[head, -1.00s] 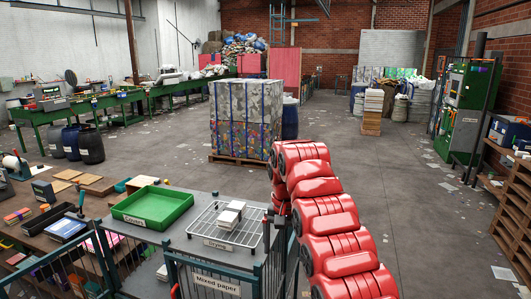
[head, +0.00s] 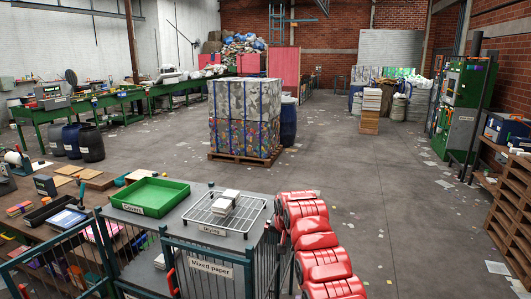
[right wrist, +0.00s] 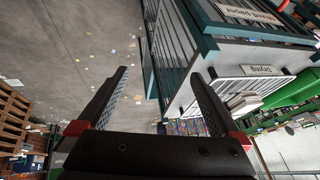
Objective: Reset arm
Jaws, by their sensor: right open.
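My right arm, with red links (head: 318,245), rises from the bottom edge right of centre in the head view. Its gripper cannot be made out there. In the right wrist view my right gripper (right wrist: 158,76) is open, its two dark fingers wide apart with nothing between them. It is beside the cart, with the wire drying rack (head: 203,222) and the small white stack on it (head: 225,202) to the right in the wrist view. My left arm and gripper are not in view.
A green tray (head: 178,202) labelled Covers sits beside the rack on the cart. A barred cage marked Mixed paper (head: 211,268) stands in front. A baled block (head: 244,118) on a pallet is farther back. The floor right of my arm is mostly clear.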

